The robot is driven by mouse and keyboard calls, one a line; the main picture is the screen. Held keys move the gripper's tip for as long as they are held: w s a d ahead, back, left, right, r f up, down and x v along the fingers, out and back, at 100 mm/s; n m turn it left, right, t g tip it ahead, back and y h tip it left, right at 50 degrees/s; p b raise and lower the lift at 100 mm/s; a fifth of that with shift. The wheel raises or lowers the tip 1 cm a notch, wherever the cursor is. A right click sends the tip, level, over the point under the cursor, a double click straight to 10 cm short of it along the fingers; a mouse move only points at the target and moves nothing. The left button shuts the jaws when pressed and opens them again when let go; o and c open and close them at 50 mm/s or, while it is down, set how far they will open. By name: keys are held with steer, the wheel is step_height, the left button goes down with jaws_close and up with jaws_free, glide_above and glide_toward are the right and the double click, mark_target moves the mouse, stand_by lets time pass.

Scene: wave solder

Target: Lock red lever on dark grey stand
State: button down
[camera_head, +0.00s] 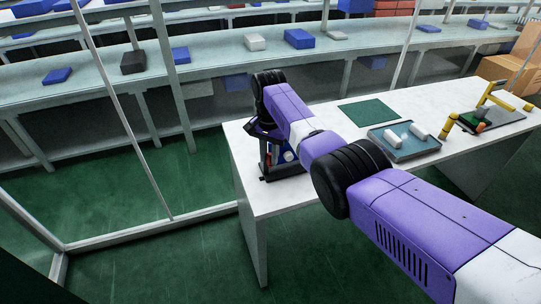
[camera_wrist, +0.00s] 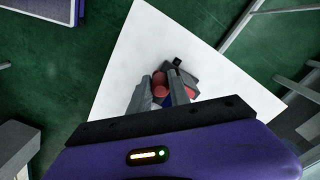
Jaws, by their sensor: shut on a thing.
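The dark grey stand (camera_head: 291,170) is on the left end of the white table, largely behind my arm in the head view. In the wrist view part of the stand (camera_wrist: 204,72) shows beyond my fingers. The red lever (camera_wrist: 160,84) shows between my fingertips, with a blue part below it. My gripper (camera_wrist: 160,82) points down at the stand and is shut on the red lever. In the head view my gripper (camera_head: 264,138) is mostly hidden by my own wrist, and the lever's exact angle cannot be told.
The white table (camera_head: 325,116) also holds a green mat (camera_head: 367,112), a blue-grey tray (camera_head: 410,153) with white pieces, and a yellow-framed fixture (camera_head: 490,118) at the right. Long shelves (camera_head: 220,68) with blue boxes stand behind. A white frame post (camera_head: 128,130) rises at the left.

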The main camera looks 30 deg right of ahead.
mark_target(269, 155)
steer(key=shift+w+r, duration=0.1)
steer(key=c, duration=1.2)
jaws_free()
steer(key=shift+r+b, duration=0.35)
steer(key=shift+r, duration=3.5)
